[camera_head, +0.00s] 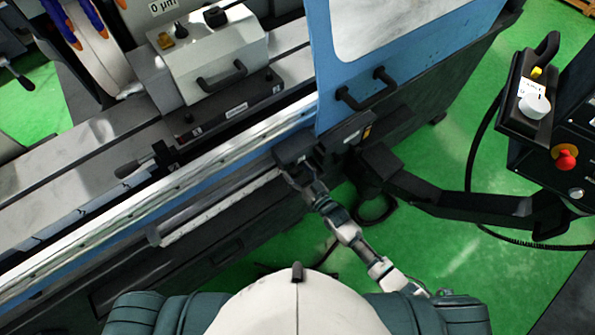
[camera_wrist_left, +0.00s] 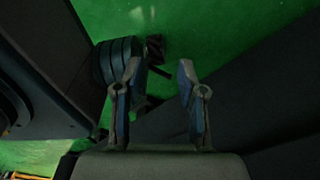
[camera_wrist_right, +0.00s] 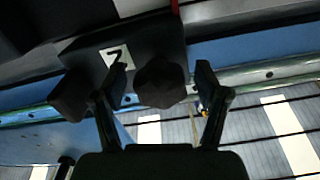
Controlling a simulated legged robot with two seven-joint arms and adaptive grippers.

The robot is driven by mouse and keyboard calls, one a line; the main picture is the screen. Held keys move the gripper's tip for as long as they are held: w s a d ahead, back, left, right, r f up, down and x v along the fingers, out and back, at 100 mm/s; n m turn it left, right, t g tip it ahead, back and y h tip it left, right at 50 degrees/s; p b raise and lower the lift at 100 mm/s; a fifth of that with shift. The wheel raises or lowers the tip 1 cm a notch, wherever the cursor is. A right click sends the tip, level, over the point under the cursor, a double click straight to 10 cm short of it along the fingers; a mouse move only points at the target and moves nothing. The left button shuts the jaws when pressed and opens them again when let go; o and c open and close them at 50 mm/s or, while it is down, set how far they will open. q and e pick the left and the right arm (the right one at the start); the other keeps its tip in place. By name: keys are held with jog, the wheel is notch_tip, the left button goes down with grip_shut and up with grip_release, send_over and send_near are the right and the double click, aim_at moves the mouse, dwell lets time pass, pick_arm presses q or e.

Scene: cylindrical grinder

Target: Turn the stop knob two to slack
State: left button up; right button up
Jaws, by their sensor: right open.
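In the right wrist view a dark round knob (camera_wrist_right: 160,82) is on a black block (camera_wrist_right: 150,40) with a white label (camera_wrist_right: 117,56) bearing a dark numeral. A second dark knob (camera_wrist_right: 70,95) is to its left. My right gripper (camera_wrist_right: 155,82) is open, with one finger on each side of the first knob in the picture; I cannot tell whether they touch it. In the head view my right gripper (camera_head: 289,175) is at the machine's front rail, and the knobs are too small to make out. My left gripper (camera_wrist_left: 157,72) is open and empty, over green floor.
A blue machine door (camera_head: 400,35) with a black handle (camera_head: 366,90) stands right of my right gripper. A black support arm (camera_head: 460,200) runs to a control panel (camera_head: 540,105) with a red button (camera_head: 565,158). Green floor (camera_head: 450,260) is free at the lower right.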

jog(key=c, duration=1.2)
